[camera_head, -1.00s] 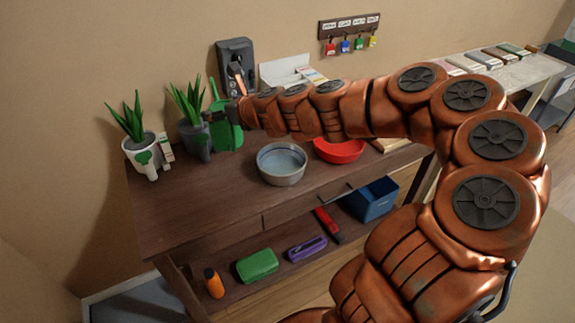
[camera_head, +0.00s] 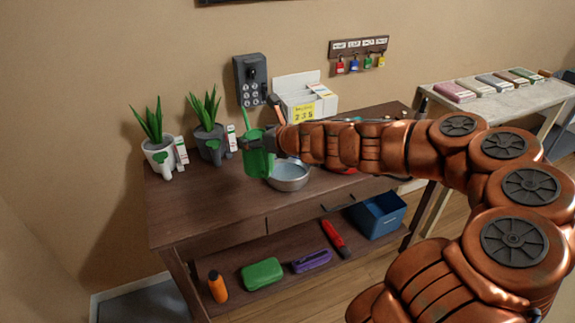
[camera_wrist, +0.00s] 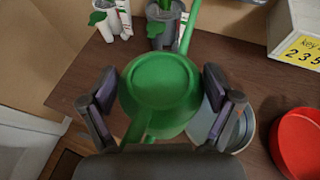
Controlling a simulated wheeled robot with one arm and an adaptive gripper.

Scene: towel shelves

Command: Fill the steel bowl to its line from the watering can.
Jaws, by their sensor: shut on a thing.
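The green watering can (camera_head: 259,155) is held by my gripper (camera_head: 259,143) at the left side of the steel bowl (camera_head: 290,178). In the wrist view the can (camera_wrist: 160,88) sits between the two fingers of my gripper (camera_wrist: 160,95), with its spout pointing up and away. The steel bowl (camera_wrist: 238,130) lies right of the can there, partly hidden by the can and a finger. In the head view the bowl stands upright on the brown table and its inside looks pale grey-blue. The fill line and water level cannot be made out.
A red bowl (camera_wrist: 300,142) stands right of the steel bowl. Two potted plants (camera_head: 160,153) (camera_head: 210,140) with small cards stand at the table's left. A white organiser (camera_head: 305,100) with a yellow number note stands behind. The table's front left (camera_head: 200,205) is clear.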

